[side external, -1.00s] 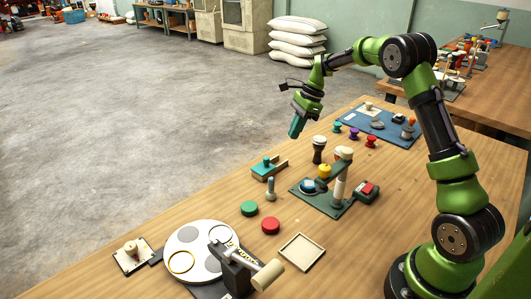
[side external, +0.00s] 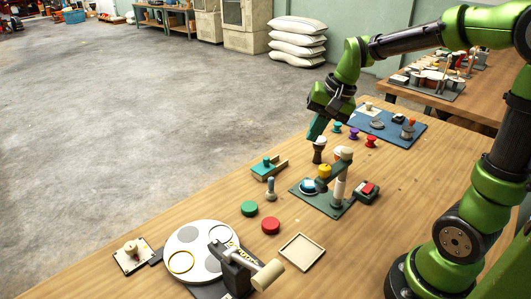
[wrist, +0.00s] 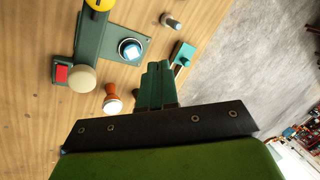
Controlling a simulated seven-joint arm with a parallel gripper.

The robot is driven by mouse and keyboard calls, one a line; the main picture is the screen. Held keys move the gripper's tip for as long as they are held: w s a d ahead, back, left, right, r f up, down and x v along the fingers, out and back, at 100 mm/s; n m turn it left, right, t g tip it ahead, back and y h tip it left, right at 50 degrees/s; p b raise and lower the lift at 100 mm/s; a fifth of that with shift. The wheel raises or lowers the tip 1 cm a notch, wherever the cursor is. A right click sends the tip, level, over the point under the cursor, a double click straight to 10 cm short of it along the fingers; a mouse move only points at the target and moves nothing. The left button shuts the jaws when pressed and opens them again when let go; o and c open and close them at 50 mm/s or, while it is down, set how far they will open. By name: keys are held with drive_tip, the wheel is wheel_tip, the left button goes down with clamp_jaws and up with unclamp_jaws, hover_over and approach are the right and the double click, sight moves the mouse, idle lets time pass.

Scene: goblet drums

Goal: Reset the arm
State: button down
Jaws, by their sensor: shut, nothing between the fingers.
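My gripper (side external: 316,128) is shut and empty, its teal fingers pointing down over the far part of the wooden table. In the side view its fingertips appear just above a dark goblet drum (side external: 319,152) with a pale top; I cannot tell the exact gap. In the wrist view the closed fingers (wrist: 157,84) hold nothing. A reddish-brown goblet drum (wrist: 112,104) with a pale end stands to their left there. Small green (side external: 337,127), purple (side external: 353,133) and red (side external: 370,141) goblet-shaped pieces stand near the blue mat.
A green press-like stand (side external: 338,187) with a yellow knob and a red-button box (side external: 367,191) stand mid-table. The blue mat (side external: 410,136) holds small parts. A round white plate (side external: 190,236), a square tray (side external: 302,262) and green and red discs lie nearer.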

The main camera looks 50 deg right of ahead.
drive_tip(key=s+a+r+n+t, duration=0.3)
drive_tip(key=s+a+n, duration=0.3)
drive_tip(key=s, duration=0.6)
drive_tip(key=shift+a+r+t, duration=0.3)
drive_tip(key=shift+a, duration=0.95)
drive_tip(key=shift+s, duration=0.1)
